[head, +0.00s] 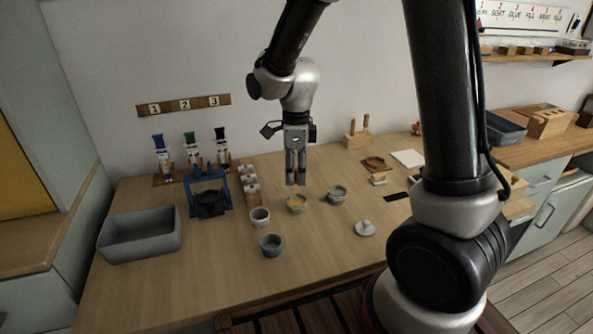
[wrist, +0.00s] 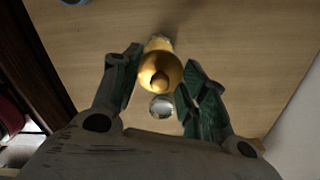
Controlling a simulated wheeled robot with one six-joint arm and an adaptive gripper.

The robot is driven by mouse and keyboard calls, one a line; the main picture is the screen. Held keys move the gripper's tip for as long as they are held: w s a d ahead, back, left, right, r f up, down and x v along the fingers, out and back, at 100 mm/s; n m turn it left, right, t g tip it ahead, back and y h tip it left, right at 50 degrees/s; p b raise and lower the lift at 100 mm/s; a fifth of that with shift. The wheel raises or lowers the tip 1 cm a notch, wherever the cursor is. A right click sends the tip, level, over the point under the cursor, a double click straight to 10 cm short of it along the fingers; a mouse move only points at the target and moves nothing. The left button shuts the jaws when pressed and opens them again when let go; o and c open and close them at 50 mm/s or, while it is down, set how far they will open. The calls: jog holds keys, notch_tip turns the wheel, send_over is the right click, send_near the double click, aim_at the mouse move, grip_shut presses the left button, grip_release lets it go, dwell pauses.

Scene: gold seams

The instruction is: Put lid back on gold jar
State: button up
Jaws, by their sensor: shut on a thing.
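My gripper (head: 296,184) points straight down above the middle of the table. It is shut on a gold-coloured, rounded thing (wrist: 160,72) that shows between its fingers in the wrist view. I cannot tell exactly what the held thing is. A small bowl-like jar with gold-yellow contents (head: 296,205) stands open on the table just below the fingertips in the head view. Whether the held thing touches it cannot be told. A pale grey round lid with a knob (head: 364,228) lies on the table to the right of that jar.
A grey-green cup (head: 337,195), a white cup (head: 260,217) and a blue-grey cup (head: 270,244) stand near the jar. A blue stand (head: 222,195) and a grey bin (head: 140,234) are at the left. The front right tabletop around the lid is fairly clear.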

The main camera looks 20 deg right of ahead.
jog(key=shift+s+f, duration=0.1)
jog(key=shift+f, duration=3)
jog(key=shift+f, duration=0.15)
jog(key=o, duration=1.3)
jog(key=shift+c, duration=0.2)
jog(key=shift+r, duration=3.5)
grip_shut()
